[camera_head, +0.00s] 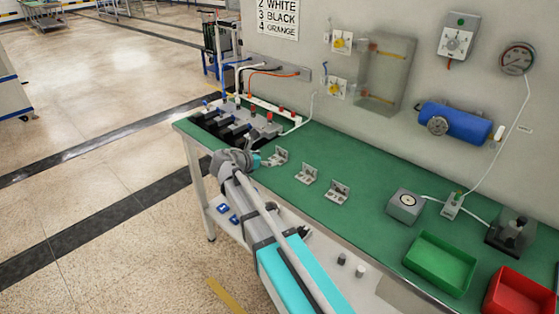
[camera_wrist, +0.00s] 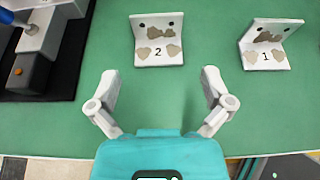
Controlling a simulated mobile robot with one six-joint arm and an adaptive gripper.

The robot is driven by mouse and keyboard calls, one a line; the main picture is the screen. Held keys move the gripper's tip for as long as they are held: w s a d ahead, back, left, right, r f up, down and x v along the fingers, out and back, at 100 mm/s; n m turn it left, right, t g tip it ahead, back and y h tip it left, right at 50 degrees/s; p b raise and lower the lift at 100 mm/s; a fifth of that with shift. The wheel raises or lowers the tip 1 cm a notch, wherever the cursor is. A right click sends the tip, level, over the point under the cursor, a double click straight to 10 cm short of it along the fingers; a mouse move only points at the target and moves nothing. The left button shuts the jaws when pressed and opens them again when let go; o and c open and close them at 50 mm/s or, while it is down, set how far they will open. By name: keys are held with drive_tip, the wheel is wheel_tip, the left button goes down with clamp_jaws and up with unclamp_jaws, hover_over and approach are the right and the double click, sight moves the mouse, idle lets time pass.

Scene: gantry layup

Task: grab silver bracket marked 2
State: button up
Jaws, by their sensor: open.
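The silver bracket marked 2 (camera_wrist: 158,52) stands on the green bench top at the upper middle of the wrist view. It is L-shaped, with dark holes and brownish patches. My gripper (camera_wrist: 159,76) is open and empty, its two fingers spread just short of this bracket and roughly in line with it, not touching. In the head view my gripper (camera_head: 258,161) is over the bench's front left part. The leftmost bracket there (camera_head: 278,156) appears to be the same one; its number is too small to read.
A bracket marked 1 (camera_wrist: 266,57) stands to the right. The head view shows a third bracket (camera_head: 338,192) farther right. A black tray with grey fixtures (camera_wrist: 45,60) lies to the left. Green (camera_head: 440,262) and red (camera_head: 520,294) bins stand at the right.

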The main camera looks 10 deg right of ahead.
sight(281, 153)
drive_tip(key=shift+b+x, duration=0.45)
drive_tip(key=shift+x, duration=1.2)
drive_tip(key=shift+r+b+x, duration=0.15)
drive_tip(key=shift+b+x, duration=0.2)
drive_tip(key=shift+x, duration=0.95)
drive_tip(key=shift+r+b+x, duration=0.15)
drive_tip(key=shift+b+x, duration=0.2)
drive_tip(key=shift+x, duration=0.95)
drive_tip(key=shift+w, duration=0.15)
drive_tip(key=c, duration=0.9)
drive_tip(key=shift+r, duration=0.2)
